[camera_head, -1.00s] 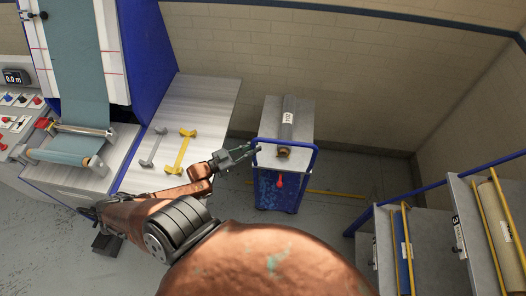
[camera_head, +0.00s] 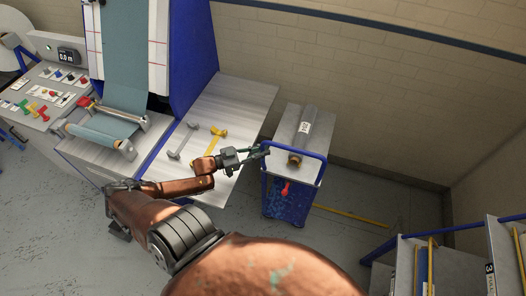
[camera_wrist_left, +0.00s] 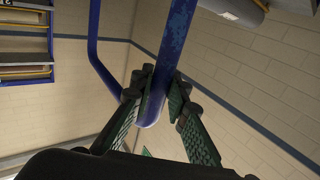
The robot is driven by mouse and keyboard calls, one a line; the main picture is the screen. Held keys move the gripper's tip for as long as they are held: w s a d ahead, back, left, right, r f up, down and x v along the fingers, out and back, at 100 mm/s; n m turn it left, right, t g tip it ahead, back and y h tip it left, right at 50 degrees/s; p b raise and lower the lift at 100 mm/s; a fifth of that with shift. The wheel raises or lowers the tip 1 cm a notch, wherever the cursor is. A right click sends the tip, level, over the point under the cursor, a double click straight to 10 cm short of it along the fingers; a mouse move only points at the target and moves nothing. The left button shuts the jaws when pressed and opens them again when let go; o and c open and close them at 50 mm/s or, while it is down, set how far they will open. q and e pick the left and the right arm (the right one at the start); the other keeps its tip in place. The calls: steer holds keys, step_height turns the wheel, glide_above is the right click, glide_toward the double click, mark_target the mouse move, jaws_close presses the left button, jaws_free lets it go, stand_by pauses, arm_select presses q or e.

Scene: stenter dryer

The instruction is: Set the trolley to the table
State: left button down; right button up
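The trolley (camera_head: 316,172) is blue with a grey top and a blue tubular handle. A dark roll with a white label (camera_head: 303,132) lies on its top. The trolley stands close by the right edge of the pale grey table (camera_head: 243,108); I cannot tell whether they touch. My left gripper (camera_head: 264,151) is at the left corner of the handle. In the left wrist view its two fingers close around the blue handle bar (camera_wrist_left: 172,50), one on each side. My right gripper is not in view.
A grey bracket (camera_head: 182,143) and a yellow bracket (camera_head: 214,141) stand on the table. The machine (camera_head: 187,50) with teal cloth is at the left. A rack (camera_head: 445,268) with rolls stands at the lower right. Open floor (camera_head: 340,240) lies in front of the trolley.

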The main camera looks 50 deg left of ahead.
arm_select(q)
steer(key=c, duration=1.9)
jaws_free()
steer(key=shift+s+a, duration=0.15)
steer(key=shift+a, duration=0.15)
steer(key=shift+c, duration=0.2)
steer(key=shift+o, duration=0.3)
steer(key=shift+d, duration=0.1)
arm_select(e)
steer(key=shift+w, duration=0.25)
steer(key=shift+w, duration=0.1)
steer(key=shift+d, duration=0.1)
arm_select(q)
steer(key=v, duration=1.1)
steer(key=shift+s, duration=0.35)
